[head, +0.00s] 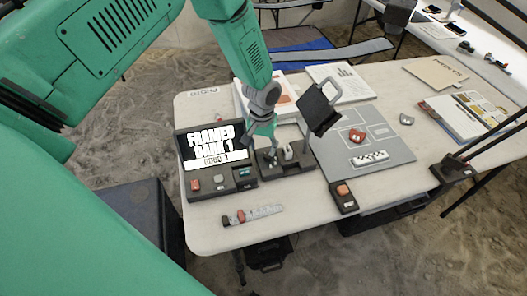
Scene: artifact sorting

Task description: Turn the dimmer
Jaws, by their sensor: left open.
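My left gripper (267,145) reaches down from the green arm over a small black base unit (298,166) on the white table. Its fingers are open around or just above the unit's top, where a small light part shows. The fingers partly hide the unit, so I cannot tell whether they touch a knob. No part is clearly marked as the dimmer. Left of it stands a black console (222,186) with a lit text screen and red, grey and blue controls. A tilted black lamp-like panel (320,108) stands just right of the gripper. My right gripper is not in view.
A grey mat (385,125) holds a red object (357,136) and a white speckled strip (370,158). A black box with an orange top (343,195) stands near the front edge. A scale ruler (252,215) lies in front. Papers and a book lie behind and right.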

